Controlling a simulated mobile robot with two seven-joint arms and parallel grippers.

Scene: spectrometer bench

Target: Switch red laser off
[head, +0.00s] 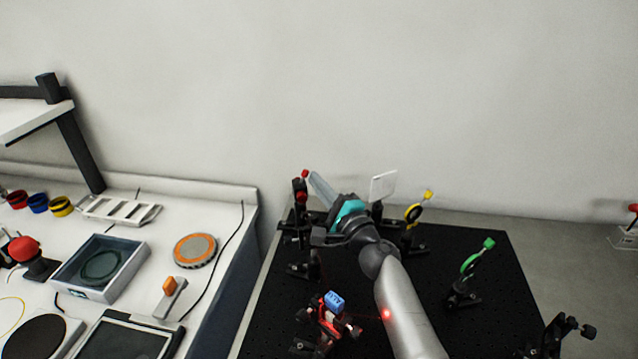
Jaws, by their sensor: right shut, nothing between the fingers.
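My right arm reaches in from the bottom over the black optical breadboard (360,345). My right gripper (318,237) is shut and empty at its far left part, close to the dark posts there. A red-topped post mount (301,190) stands just beyond it; I cannot tell whether they touch. A red mount with a blue block (334,301) stands nearer, left of my forearm. A bright red light spot (387,314) falls on my forearm, so a red beam shows as lit. I cannot tell for sure which part is the red laser or its switch. My left gripper is out of view.
A white card (383,185), a yellow-ringed mount (413,212) and a green-ringed mount (472,258) stand on the breadboard. A black mount (552,338) is at front right. The left bench holds a grey tray (136,265), an orange-ringed disc (195,250) and a red button (25,249).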

